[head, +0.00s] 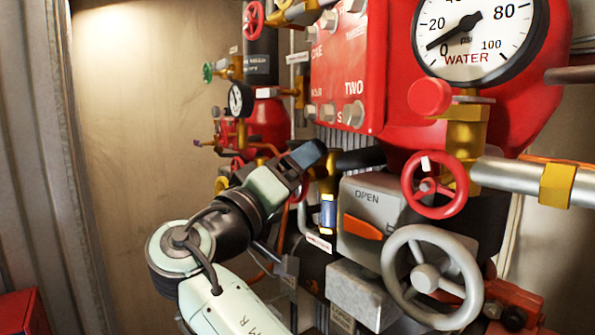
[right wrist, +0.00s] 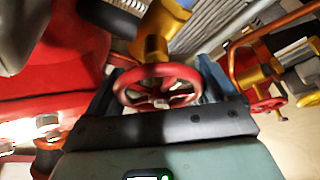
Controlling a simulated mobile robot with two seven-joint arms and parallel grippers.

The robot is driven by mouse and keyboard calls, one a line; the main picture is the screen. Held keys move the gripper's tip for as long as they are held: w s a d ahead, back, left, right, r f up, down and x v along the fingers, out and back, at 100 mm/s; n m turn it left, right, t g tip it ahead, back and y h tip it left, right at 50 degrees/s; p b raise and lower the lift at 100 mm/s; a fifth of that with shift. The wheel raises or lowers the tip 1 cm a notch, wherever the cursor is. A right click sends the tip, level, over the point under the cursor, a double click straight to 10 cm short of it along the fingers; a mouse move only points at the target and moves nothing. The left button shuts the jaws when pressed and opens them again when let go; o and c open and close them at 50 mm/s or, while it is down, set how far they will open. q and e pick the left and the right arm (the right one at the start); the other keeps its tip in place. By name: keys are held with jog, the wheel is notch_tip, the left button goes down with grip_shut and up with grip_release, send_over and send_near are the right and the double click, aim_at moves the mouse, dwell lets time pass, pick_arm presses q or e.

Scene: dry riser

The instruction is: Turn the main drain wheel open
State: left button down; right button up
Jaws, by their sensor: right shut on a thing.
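My right gripper (head: 306,163) reaches up from the bottom of the head view to the pipework left of the grey OPEN box. In the right wrist view my right gripper (right wrist: 160,92) is shut on a small red handwheel (right wrist: 160,80), with one finger on each side of its rim. The wheel sits on a brass valve body (right wrist: 157,45). No readable label tells me which wheel is the main drain. My left gripper is not in view.
A larger red wheel (head: 435,185) and a big grey wheel (head: 432,278) stand to the right. The grey OPEN box (head: 366,215) has an orange pointer. A water gauge (head: 477,35) reads near zero. The wooden wall (head: 140,130) side at left is free.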

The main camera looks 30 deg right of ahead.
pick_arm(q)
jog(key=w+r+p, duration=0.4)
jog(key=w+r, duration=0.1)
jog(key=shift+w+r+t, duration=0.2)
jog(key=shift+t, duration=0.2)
pick_arm(e)
jog(key=shift+w+f+n+t+y, duration=0.15)
jog(key=shift+n+y, duration=0.6)
jog(key=shift+n, duration=1.3)
jog(key=shift+s+f+n+t+y, duration=0.15)
jog(key=shift+n+y, duration=0.65)
jog(key=shift+n, duration=1.2)
jog(key=shift+w+f+n+y, duration=0.15)
jog(key=shift+n+y, duration=0.6)
jog(key=shift+n, duration=1.3)
jog(key=o, duration=0.8)
jog(key=shift+o, duration=0.2)
